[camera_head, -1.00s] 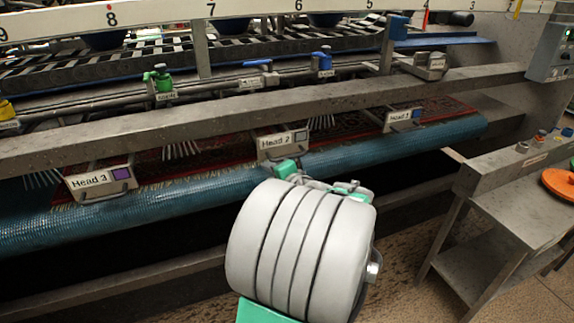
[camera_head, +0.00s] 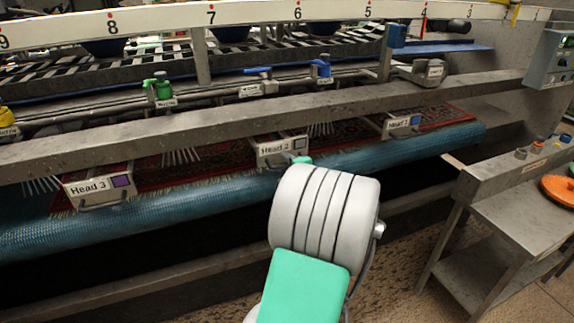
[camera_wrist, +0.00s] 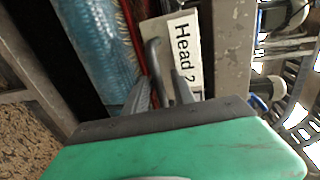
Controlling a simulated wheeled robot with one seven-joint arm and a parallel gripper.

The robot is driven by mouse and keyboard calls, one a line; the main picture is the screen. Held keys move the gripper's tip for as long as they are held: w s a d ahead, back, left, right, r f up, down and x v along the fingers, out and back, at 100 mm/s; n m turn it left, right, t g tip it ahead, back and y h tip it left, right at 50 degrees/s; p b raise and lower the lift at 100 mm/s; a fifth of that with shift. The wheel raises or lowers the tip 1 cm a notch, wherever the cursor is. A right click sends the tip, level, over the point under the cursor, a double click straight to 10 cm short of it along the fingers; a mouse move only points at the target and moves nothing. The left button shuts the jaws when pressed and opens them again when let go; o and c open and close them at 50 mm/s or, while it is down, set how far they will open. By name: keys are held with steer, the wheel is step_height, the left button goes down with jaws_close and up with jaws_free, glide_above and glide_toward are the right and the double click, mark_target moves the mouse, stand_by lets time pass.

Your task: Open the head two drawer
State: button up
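The head two drawer (camera_head: 281,148) is a pale box front labelled "Head 2", below the grey beam in the head view. It looks shut. In the wrist view its front (camera_wrist: 185,50) fills the upper middle, with a grey bar handle (camera_wrist: 153,55) standing out from it. My gripper (camera_wrist: 161,84) is open in the wrist view, its two grey fingers apart at the handle. The handle's near end appears between the fingers; I cannot tell whether they touch it. In the head view my arm hides the fingers.
The Head 3 box (camera_head: 98,187) is to the left and the Head 1 box (camera_head: 402,125) to the right. A blue roller (camera_head: 180,202) runs just below the boxes. The grey beam (camera_head: 200,132) passes above them. A metal side table (camera_head: 510,215) stands at the right.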

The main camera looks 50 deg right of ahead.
jaws_close()
stand_by(1.2)
